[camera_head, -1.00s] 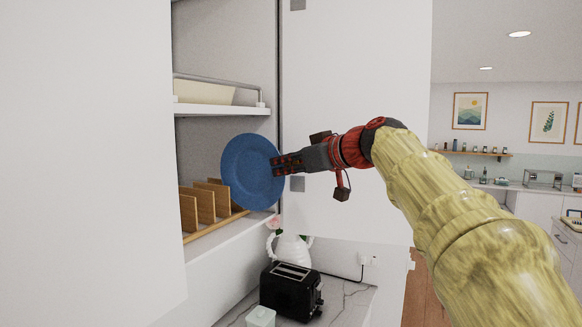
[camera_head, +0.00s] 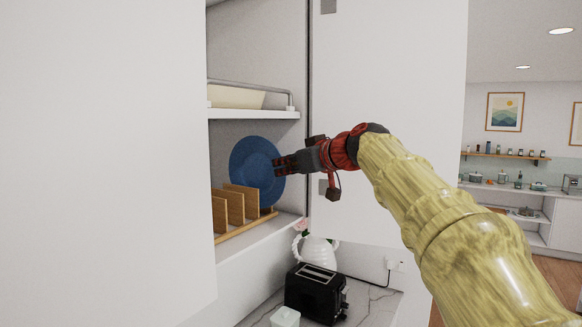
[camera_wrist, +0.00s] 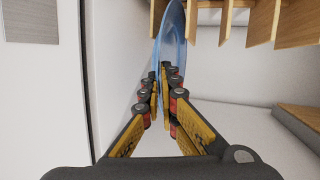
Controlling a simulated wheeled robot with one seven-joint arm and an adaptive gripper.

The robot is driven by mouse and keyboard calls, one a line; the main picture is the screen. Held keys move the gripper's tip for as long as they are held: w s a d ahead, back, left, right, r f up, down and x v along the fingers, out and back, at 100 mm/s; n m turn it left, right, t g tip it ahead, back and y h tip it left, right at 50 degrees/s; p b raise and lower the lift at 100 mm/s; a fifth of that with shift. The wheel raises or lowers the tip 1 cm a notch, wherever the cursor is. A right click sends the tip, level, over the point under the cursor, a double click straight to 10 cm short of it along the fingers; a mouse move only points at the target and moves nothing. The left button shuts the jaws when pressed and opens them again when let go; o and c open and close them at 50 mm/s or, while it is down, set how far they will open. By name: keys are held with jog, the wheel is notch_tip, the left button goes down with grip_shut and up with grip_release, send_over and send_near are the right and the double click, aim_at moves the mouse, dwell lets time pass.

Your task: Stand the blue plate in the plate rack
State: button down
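The blue plate (camera_head: 255,165) is upright in the cabinet opening, its face toward the head camera. My gripper (camera_head: 281,167) is shut on the plate's right edge in the head view. In the wrist view, the plate (camera_wrist: 174,60) is edge-on between the fingers (camera_wrist: 163,80). The wooden plate rack (camera_head: 233,209) stands on the lower cabinet shelf, with several upright dividers. In the wrist view, the plate's far end is beside the rack's dividers (camera_wrist: 223,22). I cannot tell whether the plate touches the rack.
A shelf (camera_head: 254,114) with a cream dish (camera_head: 236,96) and a rail is above the plate. Open white cabinet doors (camera_head: 390,70) flank the opening.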

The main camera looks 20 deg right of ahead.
aim_at(268, 177)
jog(key=shift+w+a+r, duration=0.1)
jog(key=shift+w+a, duration=0.55)
jog(key=shift+w, duration=0.25)
jog(key=shift+f+b, duration=1.15)
jog(key=shift+f, duration=0.05)
jog(key=shift+f+b, duration=0.1)
jog(key=shift+b, duration=0.2)
jog(key=c, duration=2.5)
grip_release()
jog(key=o, duration=0.5)
jog(key=shift+o, duration=0.2)
jog(key=shift+f, duration=0.1)
jog(key=v, duration=1.2)
